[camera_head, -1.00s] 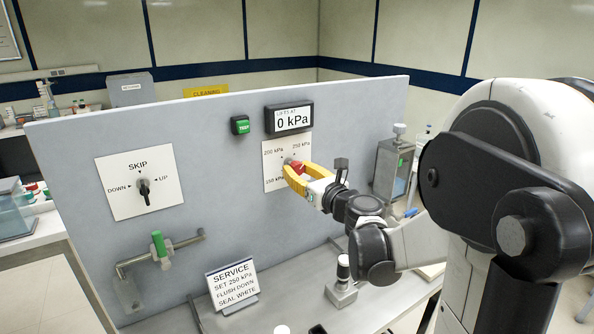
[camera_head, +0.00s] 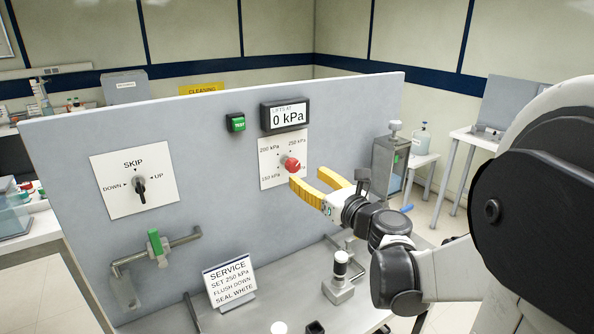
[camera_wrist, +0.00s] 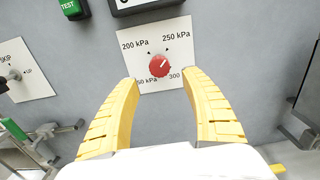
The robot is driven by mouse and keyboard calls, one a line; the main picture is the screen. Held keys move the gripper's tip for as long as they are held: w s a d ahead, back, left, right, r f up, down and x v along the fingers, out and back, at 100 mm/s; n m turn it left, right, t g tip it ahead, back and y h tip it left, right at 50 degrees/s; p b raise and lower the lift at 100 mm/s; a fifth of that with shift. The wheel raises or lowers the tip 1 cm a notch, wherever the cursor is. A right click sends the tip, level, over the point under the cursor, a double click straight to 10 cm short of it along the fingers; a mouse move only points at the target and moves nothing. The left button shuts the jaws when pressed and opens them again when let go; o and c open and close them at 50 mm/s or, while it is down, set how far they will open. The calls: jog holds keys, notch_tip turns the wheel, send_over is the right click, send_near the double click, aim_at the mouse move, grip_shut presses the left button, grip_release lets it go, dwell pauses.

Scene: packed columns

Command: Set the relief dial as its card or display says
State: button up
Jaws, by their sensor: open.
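The red relief dial (camera_head: 291,165) sits on a white plate (camera_head: 268,179) marked 150, 200, 250 and 300 kPa. In the wrist view, a pale mark on the dial (camera_wrist: 159,67) appears to point up and right, toward 250 kPa. The display (camera_head: 287,116) above reads 0 kPa. The service card (camera_head: 230,282) reads SET 250 kPa, FLUSH DOWN, SEAL WHITE. My gripper (camera_head: 306,175) has its yellow fingers open and empty, in front of the dial and apart from it. In the wrist view the dial shows just beyond the gap between the fingertips (camera_wrist: 160,78).
The green TEST button (camera_head: 237,123) is left of the display. A SKIP/UP/DOWN selector (camera_head: 139,187) and a green-handled valve (camera_head: 155,242) are on the panel's left. A small fixture with a white top (camera_head: 340,277) stands on the bench below my gripper.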

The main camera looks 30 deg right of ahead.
jog(key=s, duration=0.4)
jog(key=shift+s, duration=0.25)
jog(key=s+a+f+n+g+y, duration=0.2)
jog(key=a+f+n+g, duration=0.15)
jog(key=a+n, duration=0.55)
jog(key=s+a+f+n+g+y, duration=0.1)
jog(key=s+a+f+n+g, duration=0.2)
jog(key=a+n, duration=0.55)
jog(key=s+f+n+g+h, duration=0.1)
jog(key=s+f+n+g, duration=0.1)
jog(key=s+n, duration=0.3)
jog(key=s+a+f+n+g+h, duration=0.1)
jog(key=s+n, duration=0.4)
jog(key=n, duration=0.8)
notch_tip(320, 180, down, 2)
jog(key=shift+f+g+h, duration=0.15)
jog(key=shift+g+h, duration=0.6)
jog(key=shift+h, duration=0.05)
